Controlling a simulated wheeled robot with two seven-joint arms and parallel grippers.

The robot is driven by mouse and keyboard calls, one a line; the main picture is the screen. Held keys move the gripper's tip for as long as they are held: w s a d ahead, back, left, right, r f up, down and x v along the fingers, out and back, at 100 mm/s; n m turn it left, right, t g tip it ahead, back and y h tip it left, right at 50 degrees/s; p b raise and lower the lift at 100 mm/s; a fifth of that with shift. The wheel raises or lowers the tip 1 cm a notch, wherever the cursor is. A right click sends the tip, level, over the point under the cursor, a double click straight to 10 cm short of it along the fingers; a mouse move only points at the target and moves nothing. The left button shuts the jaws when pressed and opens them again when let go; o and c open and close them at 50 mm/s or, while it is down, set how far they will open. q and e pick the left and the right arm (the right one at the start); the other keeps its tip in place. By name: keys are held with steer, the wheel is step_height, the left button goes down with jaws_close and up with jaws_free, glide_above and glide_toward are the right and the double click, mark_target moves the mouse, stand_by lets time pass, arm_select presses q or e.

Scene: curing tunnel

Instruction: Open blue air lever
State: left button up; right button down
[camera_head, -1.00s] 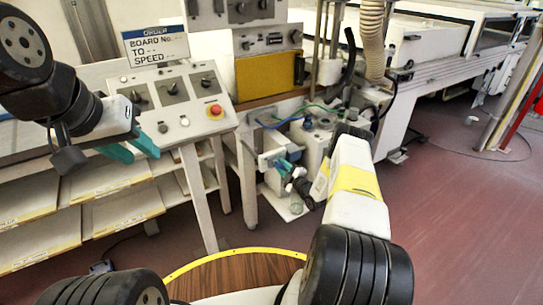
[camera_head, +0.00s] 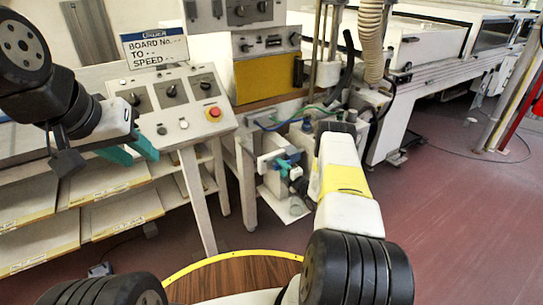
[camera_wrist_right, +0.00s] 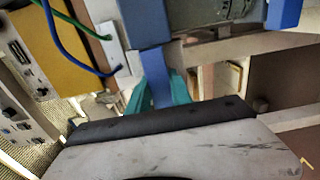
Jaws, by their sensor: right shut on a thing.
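The blue lever (camera_wrist_right: 156,78) shows in the right wrist view as a flat blue bar hanging down between the teal fingers of my right gripper (camera_wrist_right: 160,92). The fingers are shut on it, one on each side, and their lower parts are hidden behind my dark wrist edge. In the head view my right gripper (camera_head: 283,167) shows as small teal tips at the white machine, left of my right forearm, which hides part of that area. My left gripper (camera_head: 130,152) is at the left, its teal fingers apart and empty, in front of the control panel's lower left.
A sloped control panel (camera_head: 180,108) with knobs and a red button stands left of the machine. A yellow panel (camera_head: 266,76) is above the lever area. Blue and green hoses (camera_head: 290,119) run close by. Red floor (camera_head: 450,215) is open at the right.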

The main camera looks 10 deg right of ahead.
steer(key=c, duration=1.2)
jaws_free()
steer(key=shift+o, duration=0.2)
steer(key=shift+s, duration=0.1)
steer(key=v, duration=0.7)
steer(key=shift+s+d, duration=0.15)
steer(key=shift+s, duration=0.15)
